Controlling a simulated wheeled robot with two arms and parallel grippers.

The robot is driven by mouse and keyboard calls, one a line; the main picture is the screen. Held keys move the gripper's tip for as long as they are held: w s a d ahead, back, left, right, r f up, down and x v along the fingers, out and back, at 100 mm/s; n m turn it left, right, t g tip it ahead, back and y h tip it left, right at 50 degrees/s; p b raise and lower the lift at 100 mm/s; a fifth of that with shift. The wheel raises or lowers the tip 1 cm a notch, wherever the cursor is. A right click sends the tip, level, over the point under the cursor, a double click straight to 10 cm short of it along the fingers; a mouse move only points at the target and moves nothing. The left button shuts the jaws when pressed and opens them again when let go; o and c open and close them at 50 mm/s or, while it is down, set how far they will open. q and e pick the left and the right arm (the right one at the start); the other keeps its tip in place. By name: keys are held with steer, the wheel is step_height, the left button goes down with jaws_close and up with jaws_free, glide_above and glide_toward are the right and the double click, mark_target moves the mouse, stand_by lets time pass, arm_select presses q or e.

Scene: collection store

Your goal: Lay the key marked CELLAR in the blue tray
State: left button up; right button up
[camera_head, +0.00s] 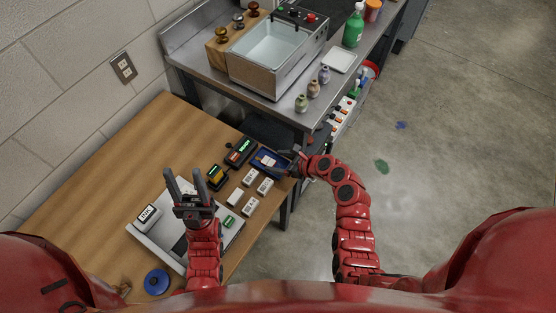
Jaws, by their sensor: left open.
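The blue tray (257,166) lies near the right edge of the wooden table, with a small pale item (266,160) in it that is too small to identify. My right gripper (288,160) is at the tray's right side; its fingers are small and dark, and I cannot tell if they are open. My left gripper (186,184) is open and empty, its fingers spread above the table near a pale open box (168,249). A white tag with dark lettering (149,215) is at the box's left end. I cannot make out a key or the word CELLAR.
A blue round object (157,281) is at the front.

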steer(key=shift+s+d+r, duration=0.3)
steer(key=shift+d, duration=0.2)
steer(key=b+v, duration=0.3)
steer(key=v, duration=1.3)
steer(key=shift+s+d, duration=0.1)
steer(key=shift+d, duration=0.05)
